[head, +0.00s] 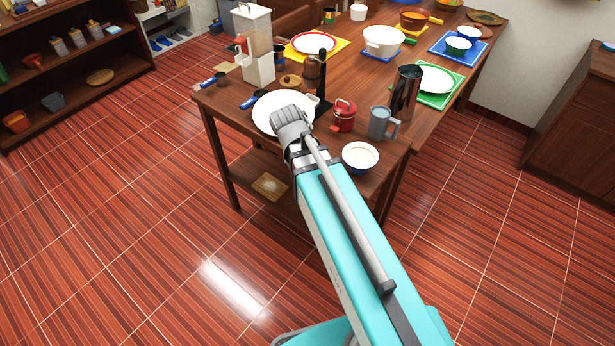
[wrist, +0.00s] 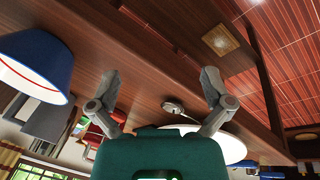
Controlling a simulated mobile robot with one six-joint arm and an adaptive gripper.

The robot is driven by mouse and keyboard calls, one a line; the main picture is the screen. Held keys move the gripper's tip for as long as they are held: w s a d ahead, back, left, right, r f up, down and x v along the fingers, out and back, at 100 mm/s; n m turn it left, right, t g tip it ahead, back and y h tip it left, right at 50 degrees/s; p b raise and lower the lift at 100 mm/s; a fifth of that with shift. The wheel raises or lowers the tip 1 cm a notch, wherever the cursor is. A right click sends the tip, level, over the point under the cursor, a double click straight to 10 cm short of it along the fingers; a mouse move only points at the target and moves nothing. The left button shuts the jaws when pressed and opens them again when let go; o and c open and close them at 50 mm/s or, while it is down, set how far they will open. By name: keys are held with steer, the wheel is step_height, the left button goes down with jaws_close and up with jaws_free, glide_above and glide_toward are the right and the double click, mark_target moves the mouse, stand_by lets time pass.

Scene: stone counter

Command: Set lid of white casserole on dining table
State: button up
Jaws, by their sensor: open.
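A white casserole (head: 384,42) with side handles stands on a blue mat toward the far part of the wooden dining table (head: 338,75). I cannot tell whether a lid is on it, and no separate lid is clearly recognisable. My gripper (head: 287,117) is over the near end of the table, in front of a white plate (head: 264,121) that it partly covers, far from the casserole. In the wrist view my gripper (wrist: 160,85) has its fingers spread with nothing between them. The plate (wrist: 228,148) shows behind the right finger there.
A blue-rimmed bowl (head: 360,157), grey mug (head: 381,124), red pot (head: 343,116), dark stand (head: 314,76) and tall dark metallic container (head: 405,91) crowd the near end. A dispenser (head: 256,50) stands at the left edge. Open floor lies left of the table.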

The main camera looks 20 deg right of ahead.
steer(key=s+n+y, duration=0.2)
steer(key=s, duration=0.2)
steer(key=shift+s+a+f+n+g+y, duration=0.25)
steer(key=shift+s+f+n+g+y, duration=0.05)
steer(key=shift+s+n+g+y, duration=0.1)
steer(key=shift+c, duration=0.3)
